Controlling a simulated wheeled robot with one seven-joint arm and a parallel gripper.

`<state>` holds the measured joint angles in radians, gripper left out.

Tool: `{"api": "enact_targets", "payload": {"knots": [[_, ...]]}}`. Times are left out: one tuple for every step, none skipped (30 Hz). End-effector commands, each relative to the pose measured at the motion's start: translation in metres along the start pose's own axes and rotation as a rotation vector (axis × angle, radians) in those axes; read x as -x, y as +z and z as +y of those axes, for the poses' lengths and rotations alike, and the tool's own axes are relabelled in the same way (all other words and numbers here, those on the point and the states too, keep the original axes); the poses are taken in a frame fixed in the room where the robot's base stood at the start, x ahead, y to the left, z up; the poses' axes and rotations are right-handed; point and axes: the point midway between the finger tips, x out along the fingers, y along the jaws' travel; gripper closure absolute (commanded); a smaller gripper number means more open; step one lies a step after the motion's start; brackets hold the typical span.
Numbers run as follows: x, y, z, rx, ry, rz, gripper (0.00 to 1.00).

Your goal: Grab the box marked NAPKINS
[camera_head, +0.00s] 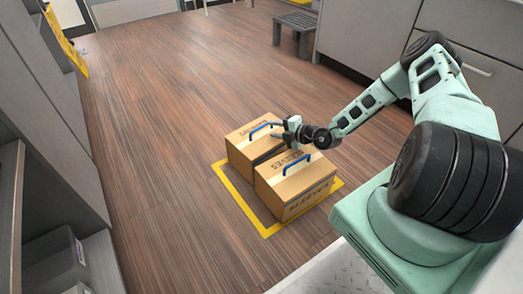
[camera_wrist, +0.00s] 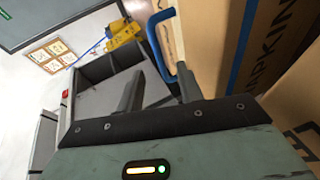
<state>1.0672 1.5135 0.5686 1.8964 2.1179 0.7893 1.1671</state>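Two brown cardboard boxes stand side by side on the floor in the head view. The rear box (camera_head: 238,141) has a blue handle (camera_head: 264,128) on top, and its lettering is too small to read there. In the wrist view, a box marked NAPKINS (camera_wrist: 213,45) fills the right side, with a blue handle (camera_wrist: 154,38) on it. My gripper (camera_head: 287,132) is beside the rear box's handle. In the wrist view, its two fingers (camera_wrist: 160,72) are apart, with the handle's lower end near or between the tips. I cannot tell whether they touch it.
The front box, marked SLEEVES (camera_head: 294,188), stands close by with its own blue handle (camera_head: 297,162). Yellow floor tape (camera_head: 237,199) frames both boxes. Grey shelving (camera_head: 70,265) stands left and a grey stool (camera_head: 295,27) at the back. The wooden floor between is clear.

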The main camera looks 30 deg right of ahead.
Motion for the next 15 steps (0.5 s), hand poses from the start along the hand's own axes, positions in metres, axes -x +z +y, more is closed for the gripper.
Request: {"api": "enact_targets", "payload": {"knots": [[-0.007,0.000,-0.005,0.002,0.000,0.002,0.64],[-0.011,-0.001,-0.005,0.003,0.000,0.003,0.64],[-0.016,0.000,-0.006,0.003,0.001,0.003,0.64],[-0.019,0.000,-0.006,0.003,0.001,0.002,0.64],[-0.022,0.000,-0.006,0.003,0.001,0.002,0.64],[-0.027,0.000,-0.006,0.004,0.002,0.003,0.64],[-0.030,-0.001,-0.006,0.003,0.001,0.003,0.64],[-0.034,-0.001,-0.005,0.003,0.001,0.002,0.64],[-0.038,-0.001,-0.005,0.003,0.001,0.002,0.64],[-0.041,-0.001,-0.004,0.003,0.001,0.002,0.64],[-0.043,-0.001,-0.004,0.003,0.001,0.003,0.64],[-0.045,-0.001,-0.003,0.003,0.001,0.002,0.64],[-0.046,-0.001,-0.002,0.002,0.001,0.002,0.64],[-0.047,-0.001,-0.001,0.002,0.001,0.002,0.64],[-0.047,-0.001,-0.001,0.002,0.001,0.001,0.64]]}}
